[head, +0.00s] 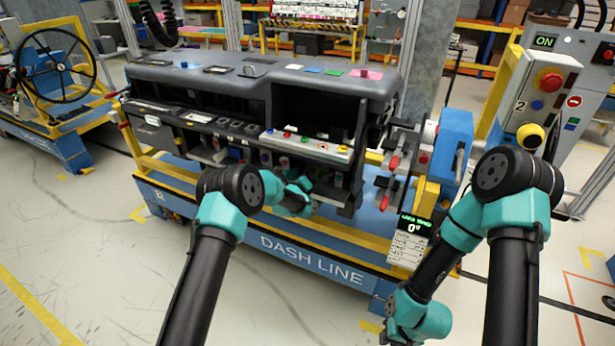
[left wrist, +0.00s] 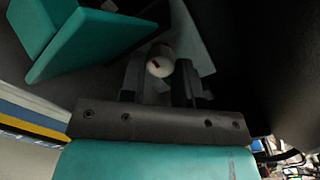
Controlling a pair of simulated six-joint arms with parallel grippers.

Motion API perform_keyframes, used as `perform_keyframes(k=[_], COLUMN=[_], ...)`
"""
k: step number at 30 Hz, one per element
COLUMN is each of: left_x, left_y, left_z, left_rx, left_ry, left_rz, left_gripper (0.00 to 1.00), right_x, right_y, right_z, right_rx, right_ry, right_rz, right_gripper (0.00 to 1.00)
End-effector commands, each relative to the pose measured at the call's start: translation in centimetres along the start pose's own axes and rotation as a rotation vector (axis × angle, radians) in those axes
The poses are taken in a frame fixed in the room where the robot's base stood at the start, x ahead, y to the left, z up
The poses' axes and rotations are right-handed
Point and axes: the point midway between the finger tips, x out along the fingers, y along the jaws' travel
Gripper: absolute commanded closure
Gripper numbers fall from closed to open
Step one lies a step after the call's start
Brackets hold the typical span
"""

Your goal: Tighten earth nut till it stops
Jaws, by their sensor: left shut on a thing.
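My left gripper (head: 303,187) reaches into the open lower front of the dark dashboard module (head: 250,75), and its fingers hardly show in the head view. In the left wrist view its two fingers (left wrist: 160,82) are shut on a pale round piece (left wrist: 160,62) with a small red mark. This piece may be the earth nut; I cannot make out its thread or seat. My right arm folds down to the right of the module, its wrist low near the floor. My right gripper is mostly cut off by the bottom edge, so its jaws cannot be read.
The module sits on a blue and yellow carrier (head: 300,248) marked DASH LINE. Red-handled clamps (head: 394,163) and a blue unit (head: 456,140) stand at its right end. A grey control box (head: 545,90) is further right. Open floor lies at the front left.

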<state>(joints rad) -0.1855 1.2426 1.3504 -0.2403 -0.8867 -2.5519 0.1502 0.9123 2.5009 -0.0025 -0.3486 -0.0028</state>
Motion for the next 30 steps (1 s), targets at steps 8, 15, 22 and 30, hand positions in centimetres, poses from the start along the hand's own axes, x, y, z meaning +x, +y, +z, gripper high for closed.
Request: perform_keyframes(k=[8, 15, 22, 30], left_x=[0.0, 0.0, 0.0, -1.0], left_y=[0.0, 0.0, 0.0, 0.0], left_z=[0.0, 0.0, 0.0, 0.0], left_rx=[0.010, 0.009, 0.009, 0.008], left_ry=[-0.001, -0.001, -0.001, 0.000], left_rz=[0.000, 0.000, 0.000, 0.000], left_gripper=[0.94, 0.61, 0.59, 0.59], right_x=[0.0, 0.0, 0.0, 0.0], right_y=[0.0, 0.0, 0.0, 0.0], right_z=[0.0, 0.0, 0.0, 0.0], right_rx=[0.000, 0.000, 0.000, 0.000], right_ry=[0.000, 0.000, 0.000, 0.000], right_rz=[0.000, 0.000, 0.000, 0.000], right_gripper=[0.72, 0.72, 0.72, 0.72])
